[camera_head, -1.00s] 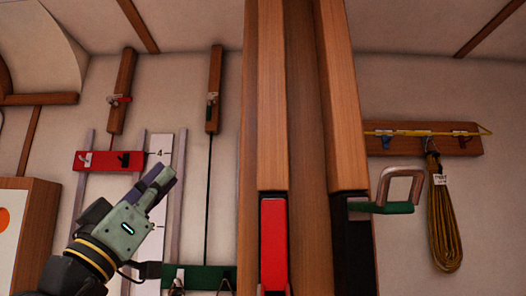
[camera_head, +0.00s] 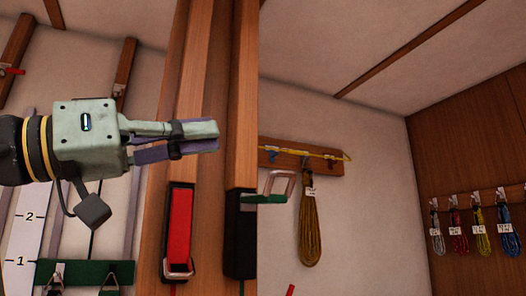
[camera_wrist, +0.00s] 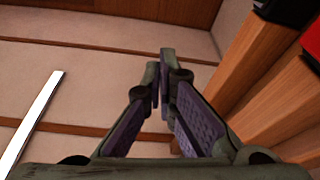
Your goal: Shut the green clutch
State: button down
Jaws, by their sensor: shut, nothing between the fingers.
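The green clutch is a black body (camera_head: 241,238) on the right-hand side of the wooden post. Its green lever (camera_head: 264,199) sticks out level to the right, with a metal loop handle (camera_head: 282,183) rising from its end. My gripper (camera_head: 214,137) is shut and empty, pointing right, in front of the post. It is above and left of the green lever, apart from it in the picture. In the wrist view my closed fingers (camera_wrist: 163,72) point at the wall, and I cannot make out the green lever there.
A red clutch (camera_head: 178,228) with its lever lying flat is on the near post face, below my gripper. A dark green hook board (camera_head: 85,272) is at lower left. Space right of the lever looks clear.

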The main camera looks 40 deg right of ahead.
jog(key=p+x, duration=0.3)
jog(key=x, duration=0.7)
jog(key=f, duration=0.3)
jog(key=shift+s+a+f, duration=0.25)
jog(key=shift+f, duration=0.15)
jog(key=shift+f, duration=0.15)
